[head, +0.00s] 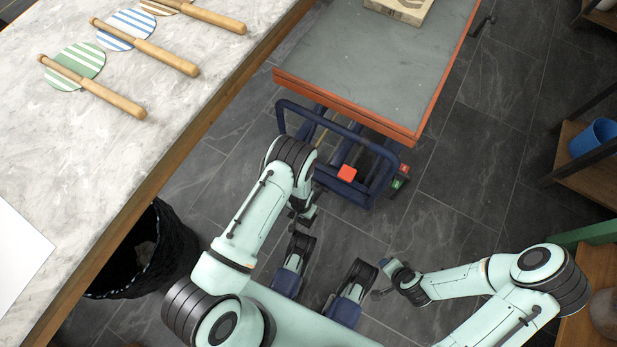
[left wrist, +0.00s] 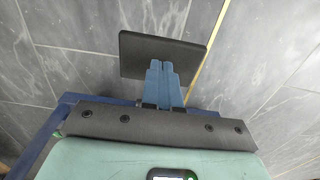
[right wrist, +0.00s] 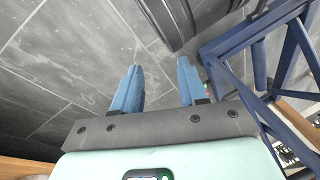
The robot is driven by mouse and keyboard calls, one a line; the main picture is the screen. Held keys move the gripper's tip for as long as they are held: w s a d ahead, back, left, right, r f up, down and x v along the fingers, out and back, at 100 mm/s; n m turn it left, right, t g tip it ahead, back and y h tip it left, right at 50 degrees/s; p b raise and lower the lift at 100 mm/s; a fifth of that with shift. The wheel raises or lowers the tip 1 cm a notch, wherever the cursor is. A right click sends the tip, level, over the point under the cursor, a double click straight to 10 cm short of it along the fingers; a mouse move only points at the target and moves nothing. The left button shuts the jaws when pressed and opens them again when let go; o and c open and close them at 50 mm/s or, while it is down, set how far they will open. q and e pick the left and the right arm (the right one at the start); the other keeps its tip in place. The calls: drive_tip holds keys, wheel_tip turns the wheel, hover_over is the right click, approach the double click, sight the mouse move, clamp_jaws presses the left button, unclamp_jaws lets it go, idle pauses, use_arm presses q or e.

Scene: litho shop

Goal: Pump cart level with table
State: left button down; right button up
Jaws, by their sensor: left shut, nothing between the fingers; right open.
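The pump cart has a grey top with an orange rim (head: 345,106) and a dark blue frame with a looped handle (head: 325,135). The marble-topped table (head: 150,160) stands to its left; from this high angle I cannot tell the height difference exactly. A red block (head: 346,173) shows low at the cart's near end, beside red and green tabs (head: 400,178). My left gripper (head: 306,217) is near this end, pointing down. Its fingers (left wrist: 165,66) are shut and empty over a dark pedal-like plate (left wrist: 190,52); contact is unclear. My right gripper (head: 386,272) is open and empty (right wrist: 159,75).
A carved block (head: 400,10) lies on the cart top. Wooden rollers (head: 150,46) and striped discs (head: 78,62) lie on the table. A black bin (head: 150,255) stands below the table edge. Shelving with a blue container (head: 592,138) is at the right. Tiled floor right of the cart is clear.

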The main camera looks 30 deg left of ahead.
use_arm(q)
drive_tip(key=shift+f, duration=0.55)
drive_tip(key=shift+f+b, duration=0.2)
drive_tip(key=shift+b, duration=0.2)
drive_tip(key=f+b, duration=0.3)
drive_tip(key=f, duration=0.1)
drive_tip(key=shift+w, duration=0.25)
drive_tip(key=shift+f+b, duration=0.3)
drive_tip(key=shift+b, duration=0.15)
use_arm(e)
drive_tip(key=s+d+f+g+b, duration=0.2)
drive_tip(key=s+f+g, duration=0.2)
drive_tip(key=s+f, duration=0.6)
use_arm(q)
wheel_tip(320, 180, up, 5)
drive_tip(key=p, duration=0.6)
drive_tip(key=shift+r+p, duration=0.2)
drive_tip(key=shift+p, duration=0.2)
drive_tip(key=shift+r+p, duration=0.65)
drive_tip(key=shift+r, duration=0.65)
use_arm(e)
drive_tip(key=w+a+r+t, duration=0.3)
drive_tip(key=w+r, duration=0.6)
drive_tip(key=r, duration=0.2)
drive_tip(key=shift+r+t, duration=0.3)
drive_tip(key=shift+r, duration=0.05)
use_arm(q)
drive_tip(key=shift+f, duration=0.1)
use_arm(e)
drive_tip(key=shift+d+f, duration=0.1)
